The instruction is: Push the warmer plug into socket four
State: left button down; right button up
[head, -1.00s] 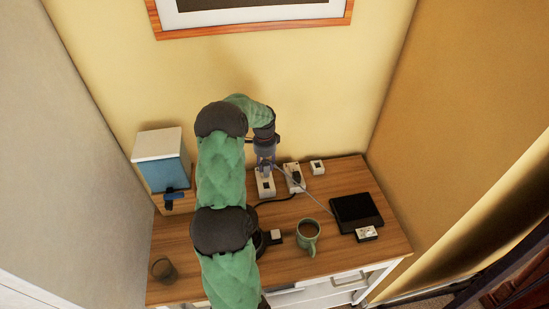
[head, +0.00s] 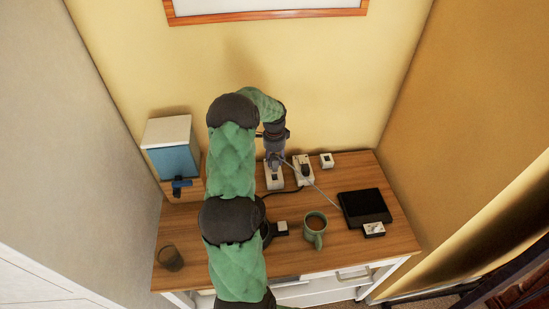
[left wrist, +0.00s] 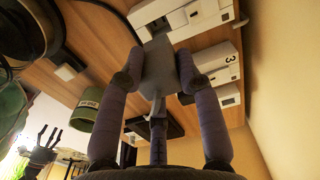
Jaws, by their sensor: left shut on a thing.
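My left gripper (head: 275,158) is over the leftmost white socket block (head: 274,183), near the back wall. In the left wrist view its two purple fingers (left wrist: 158,68) are shut on a light grey plug (left wrist: 160,75). A pale cable runs from the plug towards the right of the desk. The plug's far end is at the edge of a white socket block (left wrist: 178,18); I cannot tell whether it touches or is inserted. A neighbouring block (left wrist: 212,66) bears the number 3. The number on the block by the plug is not readable.
A black plug (head: 304,171) sits in the middle socket block. A small white block (head: 326,160) stands to its right. A green mug (head: 314,238), black pad (head: 364,206), glass (head: 169,258) and blue box (head: 172,158) stand on the wooden desk (head: 215,270).

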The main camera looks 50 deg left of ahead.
aim_at(275, 171)
pick_arm(q)
jog(key=shift+f+b, duration=1.15)
jog(key=shift+f, duration=1.05)
jog(key=shift+f+b, duration=1.1)
jog(key=shift+f, duration=0.7)
dwell(2.2)
jog(key=shift+d+f, duration=0.15)
jog(key=shift+f, duration=0.1)
dwell(0.7)
jog(key=c, duration=0.8)
grip_release()
jog(key=shift+o, duration=0.2)
jog(key=shift+r, duration=0.1)
jog(key=o, duration=0.4)
